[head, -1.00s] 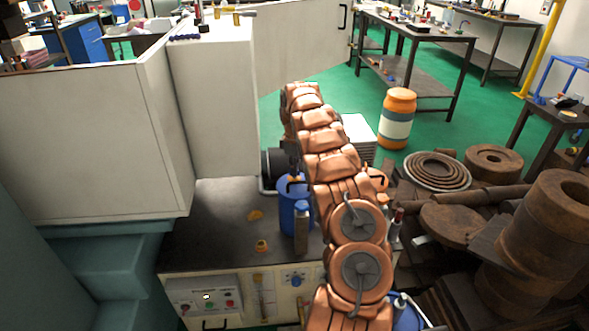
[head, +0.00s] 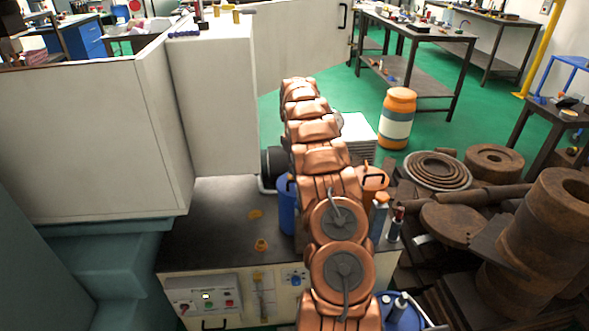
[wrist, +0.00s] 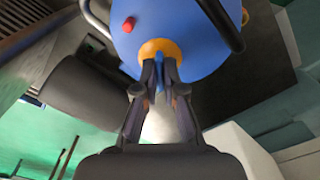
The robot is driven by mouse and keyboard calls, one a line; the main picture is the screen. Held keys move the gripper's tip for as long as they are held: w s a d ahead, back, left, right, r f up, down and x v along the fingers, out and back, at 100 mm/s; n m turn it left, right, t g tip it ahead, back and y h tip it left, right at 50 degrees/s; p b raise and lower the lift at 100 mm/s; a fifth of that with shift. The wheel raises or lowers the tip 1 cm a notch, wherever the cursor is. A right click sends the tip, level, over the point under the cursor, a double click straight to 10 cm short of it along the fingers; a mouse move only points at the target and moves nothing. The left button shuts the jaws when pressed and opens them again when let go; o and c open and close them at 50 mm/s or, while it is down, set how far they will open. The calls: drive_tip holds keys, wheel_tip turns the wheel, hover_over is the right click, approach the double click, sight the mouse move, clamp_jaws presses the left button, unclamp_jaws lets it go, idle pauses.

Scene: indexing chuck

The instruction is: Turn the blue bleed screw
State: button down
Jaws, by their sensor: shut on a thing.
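In the wrist view a blue body (wrist: 195,38) fills the top, with an orange-yellow round collar (wrist: 155,50) on its face. The blue bleed screw (wrist: 159,72), a flat blue tab, stands out from this collar. My gripper (wrist: 159,84) has its two dark fingers on either side of the tab, shut on it. In the head view my copper-coloured arm hides the gripper and the screw. A blue cylinder (head: 287,205) shows partly behind the arm on the dark bench top.
A red button (wrist: 129,24) and a dark curved handle (wrist: 221,22) are close to the gripper. The dark bench top (head: 215,220) has a tall white cabinet (head: 212,105) behind it. Rusty metal parts (head: 555,220) crowd the right.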

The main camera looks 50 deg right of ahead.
drive_tip(key=m, duration=0.5)
drive_tip(key=shift+w+m+b, duration=0.1)
drive_tip(key=shift+m+b, duration=0.2)
drive_tip(key=shift+b, duration=0.05)
drive_tip(key=m, duration=0.5)
drive_tip(key=shift+m+b, duration=0.3)
drive_tip(key=shift+m, duration=0.1)
drive_tip(key=c, duration=1.3)
unclamp_jaws()
drive_tip(key=shift+r, duration=3.7)
